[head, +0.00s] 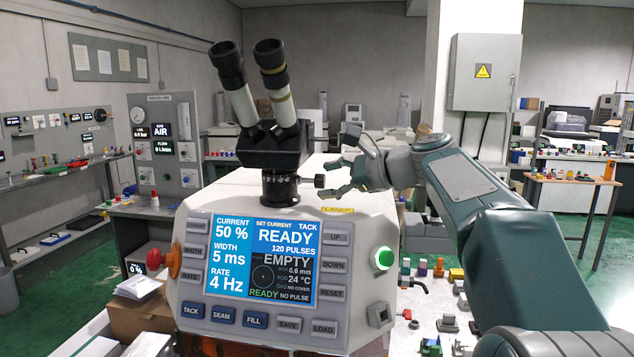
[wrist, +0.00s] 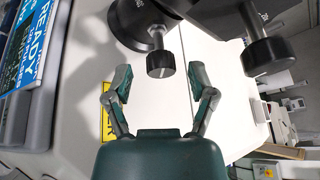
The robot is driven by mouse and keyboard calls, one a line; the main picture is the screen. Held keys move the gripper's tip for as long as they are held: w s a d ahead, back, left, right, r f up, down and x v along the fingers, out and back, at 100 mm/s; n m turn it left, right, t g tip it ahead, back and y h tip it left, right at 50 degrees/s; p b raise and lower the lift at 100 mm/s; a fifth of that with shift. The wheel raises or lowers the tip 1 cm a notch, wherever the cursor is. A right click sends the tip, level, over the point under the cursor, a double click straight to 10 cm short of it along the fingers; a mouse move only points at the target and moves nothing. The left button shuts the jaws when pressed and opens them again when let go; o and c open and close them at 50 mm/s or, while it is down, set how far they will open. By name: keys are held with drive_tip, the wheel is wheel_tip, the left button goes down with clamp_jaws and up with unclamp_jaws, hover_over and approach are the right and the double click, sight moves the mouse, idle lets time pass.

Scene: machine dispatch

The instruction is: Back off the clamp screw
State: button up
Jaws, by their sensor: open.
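The clamp screw is a small black knurled knob (head: 320,181) on the right side of the round collar under the microscope head (head: 272,150). In the wrist view the knob (wrist: 160,64) stands out from the collar, ahead of and between my fingertips. My gripper (head: 341,177) is open just right of the knob, its fingers pointing left toward it. In the wrist view both fingers of my gripper (wrist: 162,86) are spread apart with nothing between their pads. I see no contact with the knob.
The welder's panel (head: 262,262) with a lit screen and several buttons sits below the microscope. A yellow label (head: 337,210) lies on the white housing below my gripper. Small parts cover the bench at right.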

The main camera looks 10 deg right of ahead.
drive_tip(key=shift+x, duration=1.4)
clamp_jaws()
drive_tip(key=shift+n+t, duration=0.4)
drive_tip(key=shift+n, duration=0.1)
unclamp_jaws()
